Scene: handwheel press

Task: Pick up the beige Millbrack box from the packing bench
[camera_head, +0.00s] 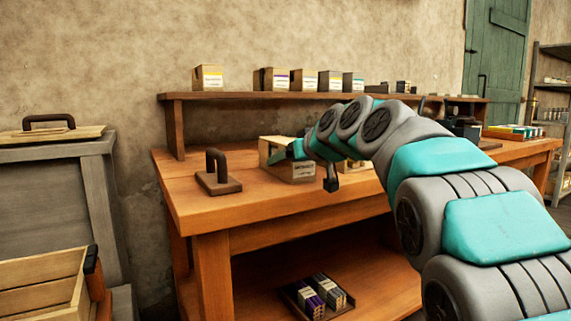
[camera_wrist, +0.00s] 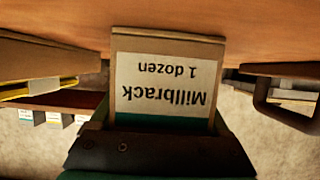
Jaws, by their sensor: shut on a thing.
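The beige Millbrack box (camera_wrist: 165,82) fills the middle of the wrist view. Its white label reads "Millbrack 1 dozen" upside down, with a green band by my gripper. My gripper (camera_wrist: 160,135) is shut on the box, its dark jaw across the label's lower edge in that view. In the head view the beige box (camera_head: 303,171) is at the packing bench (camera_head: 270,211), with my gripper (camera_head: 287,150) at it and partly covering it. I cannot tell whether the box touches the bench top or is just above it.
A raised shelf (camera_head: 222,96) along the back holds several labelled boxes. A tray of small packs (camera_head: 318,297) lies on the lower shelf. The bench's front left is clear.

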